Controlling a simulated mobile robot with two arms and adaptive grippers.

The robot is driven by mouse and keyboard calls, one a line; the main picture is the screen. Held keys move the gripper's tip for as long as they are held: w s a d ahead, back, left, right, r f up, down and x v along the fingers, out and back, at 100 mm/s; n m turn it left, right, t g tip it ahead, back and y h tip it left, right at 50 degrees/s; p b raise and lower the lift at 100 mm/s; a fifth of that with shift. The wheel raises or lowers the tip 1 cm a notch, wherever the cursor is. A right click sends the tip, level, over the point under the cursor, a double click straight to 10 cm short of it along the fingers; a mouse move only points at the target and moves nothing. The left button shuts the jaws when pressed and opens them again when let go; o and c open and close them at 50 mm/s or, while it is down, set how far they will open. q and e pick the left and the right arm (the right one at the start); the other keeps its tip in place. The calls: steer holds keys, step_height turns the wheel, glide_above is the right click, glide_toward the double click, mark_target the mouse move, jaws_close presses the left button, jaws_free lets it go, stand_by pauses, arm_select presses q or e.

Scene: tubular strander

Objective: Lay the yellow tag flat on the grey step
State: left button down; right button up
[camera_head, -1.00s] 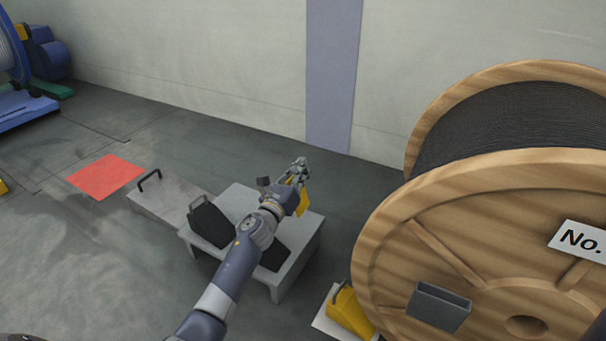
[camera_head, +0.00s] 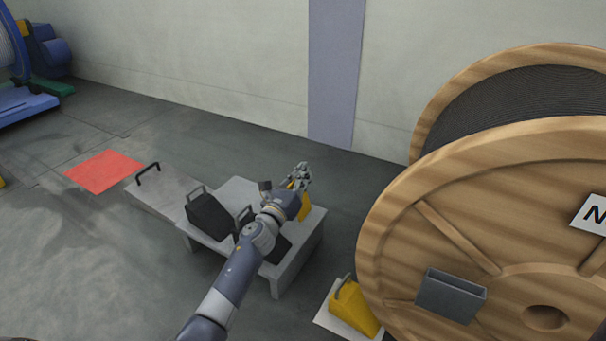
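The grey step (camera_head: 312,228) is a low light-grey bench in the middle of the head view. My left gripper (camera_head: 301,172) is above its far right part, and my forearm crosses in front of the step. The yellow tag (camera_head: 304,209) shows just below the gripper fingers, partly hidden by the wrist. The fingers look closed on it; their contact is small and hard to see. Whether the tag touches the step top is unclear. My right gripper is not in view.
Two black wedge blocks with handles, one at left (camera_head: 209,216) and one partly behind my arm (camera_head: 277,248), occupy the step. A grey handled plate (camera_head: 160,193) adjoins it. A yellow wedge (camera_head: 354,309) and a large wooden reel (camera_head: 400,235) stand at right.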

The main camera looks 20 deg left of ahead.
arm_select(q)
steer(key=shift+f, duration=0.6)
steer(key=c, duration=1.7)
jaws_free()
steer(key=shift+r, duration=0.15)
steer(key=shift+r, duration=4.85)
